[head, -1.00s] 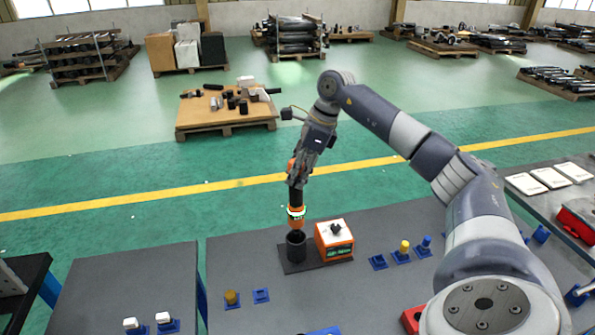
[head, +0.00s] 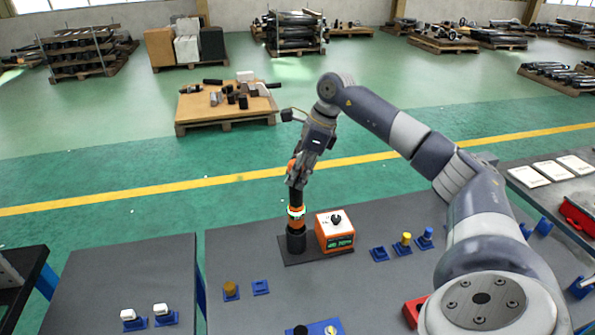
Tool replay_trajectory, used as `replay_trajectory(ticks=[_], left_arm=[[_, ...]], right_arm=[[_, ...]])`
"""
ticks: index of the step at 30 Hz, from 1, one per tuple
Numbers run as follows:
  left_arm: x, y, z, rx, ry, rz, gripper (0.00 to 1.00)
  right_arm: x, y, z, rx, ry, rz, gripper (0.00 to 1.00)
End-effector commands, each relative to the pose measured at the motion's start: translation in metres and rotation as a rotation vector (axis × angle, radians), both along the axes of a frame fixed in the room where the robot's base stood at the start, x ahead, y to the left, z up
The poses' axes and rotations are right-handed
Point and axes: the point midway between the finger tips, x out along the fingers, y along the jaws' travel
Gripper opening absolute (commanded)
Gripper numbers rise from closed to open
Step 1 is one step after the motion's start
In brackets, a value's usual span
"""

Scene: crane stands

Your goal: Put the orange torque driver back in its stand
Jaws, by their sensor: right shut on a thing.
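The orange and black torque driver (head: 296,212) stands upright in the head view, its lower end in the black cup-shaped stand (head: 296,241). My right gripper (head: 298,176) is shut on the driver's upper part from above. The fingers partly hide the driver's top. How deep the lower end sits inside the cup is hidden. The left gripper is not in view.
An orange box with a white top and black knob (head: 336,234) stands right beside the stand on the same dark plate. Blue holders (head: 380,254) are to the right, some with yellow or blue pieces. A yellow-brown piece (head: 231,288) sits in a holder at front left.

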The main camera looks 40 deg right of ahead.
Motion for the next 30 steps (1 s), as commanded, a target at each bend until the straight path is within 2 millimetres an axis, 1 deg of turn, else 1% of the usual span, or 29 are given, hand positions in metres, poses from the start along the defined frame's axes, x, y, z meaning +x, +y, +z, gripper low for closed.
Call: replay_trajectory(ticks=[30], left_arm=[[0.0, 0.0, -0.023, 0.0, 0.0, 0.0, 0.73]], right_arm=[[0.001, 0.0, -0.034, 0.002, -0.005, -0.001, 0.0]])
